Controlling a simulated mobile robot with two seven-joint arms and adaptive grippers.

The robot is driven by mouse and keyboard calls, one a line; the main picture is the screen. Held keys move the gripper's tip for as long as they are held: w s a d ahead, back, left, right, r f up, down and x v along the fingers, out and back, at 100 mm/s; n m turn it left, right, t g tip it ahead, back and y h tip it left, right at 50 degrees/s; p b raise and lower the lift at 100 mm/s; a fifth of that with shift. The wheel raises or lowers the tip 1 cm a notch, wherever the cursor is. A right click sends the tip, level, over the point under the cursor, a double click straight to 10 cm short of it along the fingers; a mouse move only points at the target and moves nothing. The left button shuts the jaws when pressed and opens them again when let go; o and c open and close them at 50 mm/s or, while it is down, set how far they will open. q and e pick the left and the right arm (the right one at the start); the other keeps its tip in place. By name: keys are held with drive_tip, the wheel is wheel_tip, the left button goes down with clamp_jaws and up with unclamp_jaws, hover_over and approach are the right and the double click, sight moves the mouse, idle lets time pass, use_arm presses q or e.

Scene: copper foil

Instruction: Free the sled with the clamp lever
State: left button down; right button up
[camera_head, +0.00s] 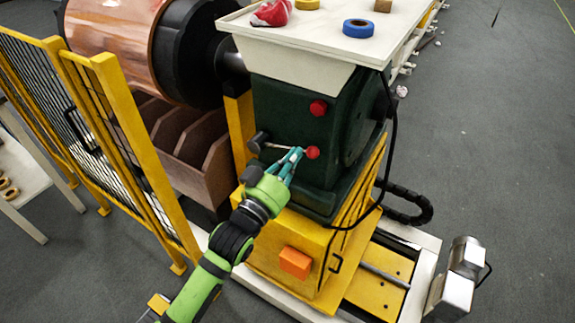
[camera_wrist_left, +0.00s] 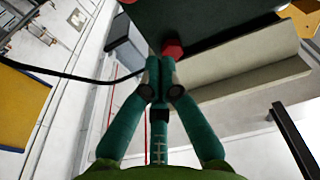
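The clamp lever (camera_head: 279,148) is on the front of the dark green machine sled (camera_head: 345,118). It has a dark hub (camera_head: 257,141) at left and a thin silver rod running right towards a red knob (camera_head: 312,152). My left gripper (camera_head: 297,153) has its teal fingertips at the rod, just left of the red knob. In the left wrist view the fingertips (camera_wrist_left: 160,72) are nearly together, with the red knob (camera_wrist_left: 172,48) right beyond them. The thin rod between them is mostly hidden. My right gripper is not in view.
A second red knob (camera_head: 318,107) is higher on the machine. A white tray (camera_head: 325,28) holding tape rolls is on top. A yellow fence (camera_head: 120,130) stands left, near my arm, and a copper roll (camera_head: 110,40) behind. A black cable (camera_head: 391,130) hangs at right.

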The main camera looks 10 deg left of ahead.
use_arm(q)
drive_tip(key=shift+v, duration=1.05)
drive_tip(key=shift+d, duration=0.1)
drive_tip(key=s+a+f+n+g+y, duration=0.1)
drive_tip(key=a+f+g+y, duration=0.1)
drive_tip(key=f, duration=0.9)
drive_tip(key=a+f+g+y, duration=0.1)
drive_tip(key=f+g, duration=0.2)
drive_tip(key=f, duration=0.9)
drive_tip(key=s+a+f+g+y, duration=0.1)
drive_tip(key=s+a+f+g, duration=0.1)
drive_tip(key=s+f, duration=0.45)
drive_tip(key=s+a+f+g+y, duration=0.1)
drive_tip(key=s+a+f+g, duration=0.15)
drive_tip(key=f, duration=0.75)
drive_tip(key=s+a+f+g, duration=0.1)
drive_tip(key=s+f+g, duration=0.1)
drive_tip(key=s+f, duration=0.4)
drive_tip(key=s+a+f+g+y, duration=0.1)
drive_tip(key=s+f, duration=0.5)
drive_tip(key=s, duration=1.1)
drive_tip(key=s+a+f+g, duration=0.3)
drive_tip(key=s+f+g, duration=0.2)
drive_tip(key=s, duration=0.6)
drive_tip(key=shift+s+f+y, duration=0.2)
drive_tip(key=shift+f+y, duration=0.2)
drive_tip(key=shift+f, duration=0.35)
